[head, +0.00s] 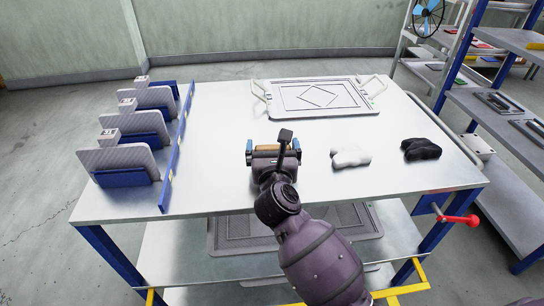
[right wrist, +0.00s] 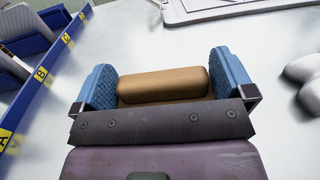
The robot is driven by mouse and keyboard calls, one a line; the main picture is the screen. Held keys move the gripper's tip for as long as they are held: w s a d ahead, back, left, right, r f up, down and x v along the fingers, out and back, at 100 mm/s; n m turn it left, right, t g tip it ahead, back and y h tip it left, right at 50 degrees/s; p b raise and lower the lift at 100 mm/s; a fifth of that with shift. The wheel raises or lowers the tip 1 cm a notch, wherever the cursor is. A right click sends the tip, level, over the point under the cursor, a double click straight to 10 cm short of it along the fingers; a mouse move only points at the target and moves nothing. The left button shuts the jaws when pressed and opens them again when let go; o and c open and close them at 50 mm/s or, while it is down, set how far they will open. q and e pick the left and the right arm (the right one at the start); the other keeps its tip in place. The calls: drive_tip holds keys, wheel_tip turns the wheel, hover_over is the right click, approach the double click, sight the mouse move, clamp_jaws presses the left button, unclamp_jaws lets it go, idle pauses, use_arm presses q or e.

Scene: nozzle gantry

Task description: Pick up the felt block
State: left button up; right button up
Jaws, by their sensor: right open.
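The felt block appears to be the brown, rounded block (right wrist: 163,85) in the right wrist view; it also shows in the head view (head: 267,148). It lies on the white table between the blue finger pads of my right gripper (right wrist: 165,78). The right gripper (head: 273,151) is open around the block, with a pad close to each end. I cannot tell whether the pads touch it. The block's near lower part is hidden by the gripper body. My left gripper is not in view.
A white cloth-like lump (head: 350,157) and a black one (head: 421,149) lie to the right. A grey tray with handles (head: 322,82) lies at the back. A blue labelled rail (head: 178,145) with several panels in holders stands left. Shelving (head: 490,100) is beyond the right edge.

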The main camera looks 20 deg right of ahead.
drive_tip(key=c, duration=0.7)
drive_tip(key=shift+o, duration=0.2)
drive_tip(key=shift+r, duration=0.15)
